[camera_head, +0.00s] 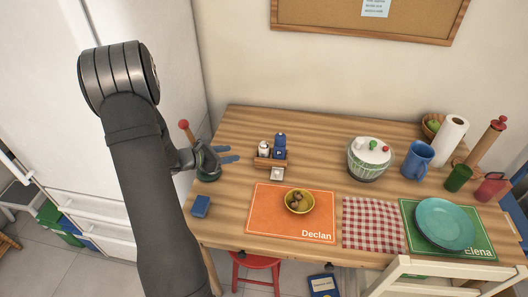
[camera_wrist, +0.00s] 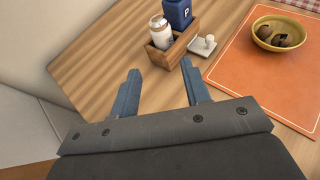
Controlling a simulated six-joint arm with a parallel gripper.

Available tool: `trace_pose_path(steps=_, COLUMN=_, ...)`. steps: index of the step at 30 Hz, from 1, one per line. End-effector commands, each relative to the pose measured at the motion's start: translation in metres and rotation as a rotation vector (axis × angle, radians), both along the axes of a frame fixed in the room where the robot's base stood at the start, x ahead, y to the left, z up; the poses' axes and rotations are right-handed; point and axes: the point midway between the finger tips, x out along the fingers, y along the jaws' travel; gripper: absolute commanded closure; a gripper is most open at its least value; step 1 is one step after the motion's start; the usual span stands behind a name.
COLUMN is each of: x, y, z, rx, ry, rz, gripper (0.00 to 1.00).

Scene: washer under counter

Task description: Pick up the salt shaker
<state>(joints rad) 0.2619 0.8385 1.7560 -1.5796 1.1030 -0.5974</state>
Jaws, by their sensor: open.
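The salt shaker appears to be the white shaker with a grey top (camera_head: 264,149) in a small wooden caddy (camera_head: 264,163). It stands beside a blue shaker (camera_head: 280,144). In the wrist view the white shaker (camera_wrist: 161,34) stands upright in the caddy (camera_wrist: 178,51), and the blue shaker marked P (camera_wrist: 178,13) is right behind it. The caddy's wall hides the white shaker's base. My gripper (camera_head: 233,153) is open and empty, left of the caddy. In the wrist view its two blue fingers (camera_wrist: 160,68) are apart, short of the caddy, with bare table between them.
An orange placemat (camera_head: 264,218) with a yellow bowl (camera_head: 307,207) is front right. A blue block (camera_head: 201,206) lies at the left edge. A red-topped item (camera_head: 184,125) is partly hidden by my arm.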

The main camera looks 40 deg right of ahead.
Motion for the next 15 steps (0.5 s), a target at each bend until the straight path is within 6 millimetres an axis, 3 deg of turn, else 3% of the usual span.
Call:
trace_pose_path(steps=9, x=-0.002, y=-0.066, z=-0.028, rx=0.002, ry=0.001, rz=-0.006, gripper=0.57)
trace_pose_path(steps=15, x=-0.001, y=-0.086, z=-0.036, rx=0.002, ry=0.001, rz=-0.003, gripper=0.57)
